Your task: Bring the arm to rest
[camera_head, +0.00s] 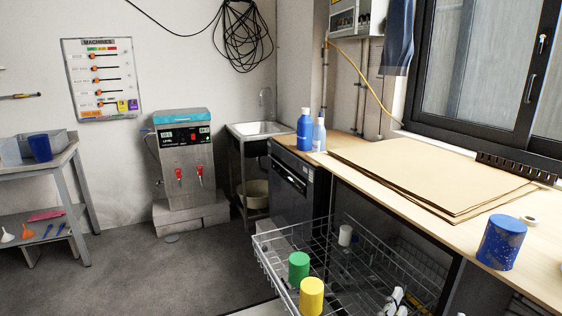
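Neither of my grippers can be made out in the head view, and no arm comes in from the left or the right. A wire basket (275,262) stands pulled out at the lower middle. A green cylinder (299,268) and a yellow cylinder (311,297) stand at its left side. A small white cylinder (345,235) is farther back in it. A white and dark shape (393,302) shows at the bottom edge; I cannot tell what it is.
A wooden worktop (440,208) runs along the right, with cardboard sheets (430,172), a blue speckled cylinder (501,243) and blue bottles (305,130). A steel machine (185,165), a sink (258,129) and a side table (65,157) stand behind. The floor at left is mostly clear.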

